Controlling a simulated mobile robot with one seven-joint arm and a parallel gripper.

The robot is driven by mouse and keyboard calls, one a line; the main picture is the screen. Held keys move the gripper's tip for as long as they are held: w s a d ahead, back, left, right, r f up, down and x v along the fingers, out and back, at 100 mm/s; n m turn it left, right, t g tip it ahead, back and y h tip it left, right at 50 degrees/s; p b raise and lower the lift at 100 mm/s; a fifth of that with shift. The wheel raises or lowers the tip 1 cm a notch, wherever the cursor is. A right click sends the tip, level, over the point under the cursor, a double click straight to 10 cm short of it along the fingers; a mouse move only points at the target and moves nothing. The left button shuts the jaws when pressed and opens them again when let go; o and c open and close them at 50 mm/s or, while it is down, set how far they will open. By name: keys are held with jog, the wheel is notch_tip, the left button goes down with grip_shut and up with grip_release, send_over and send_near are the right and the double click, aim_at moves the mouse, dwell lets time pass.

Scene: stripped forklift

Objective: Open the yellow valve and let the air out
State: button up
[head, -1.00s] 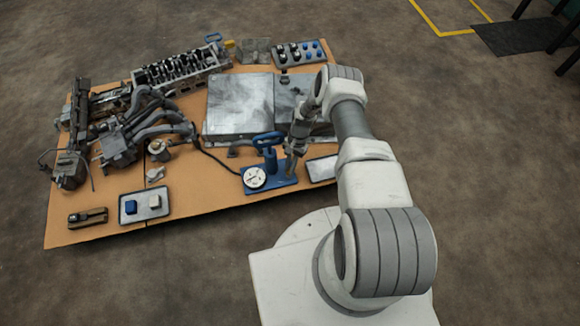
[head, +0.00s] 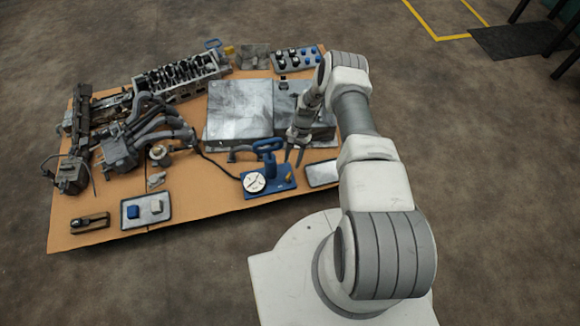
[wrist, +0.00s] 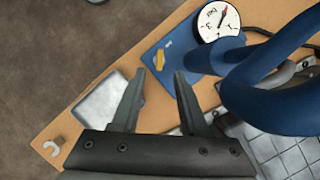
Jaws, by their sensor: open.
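The blue hand pump (head: 283,185) stands near the front edge of the board, with a white round gauge (head: 254,182) and a blue loop handle (head: 268,146). The small yellow valve (head: 289,177) is at the right end of its base. In the wrist view the valve (wrist: 159,58) lies just beyond my fingertips, roughly between them in the picture. My gripper (head: 293,160) is open and empty, its fingers pointing down above and behind the valve, apart from it.
A pale tray (head: 322,172) lies right of the pump. A grey metal box (head: 238,108) stands behind it. The pump handle rises close to my gripper's right in the wrist view (wrist: 285,105).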

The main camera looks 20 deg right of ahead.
jog(key=p+v, duration=0.2)
jog(key=v, duration=0.9)
jog(key=shift+a, duration=0.1)
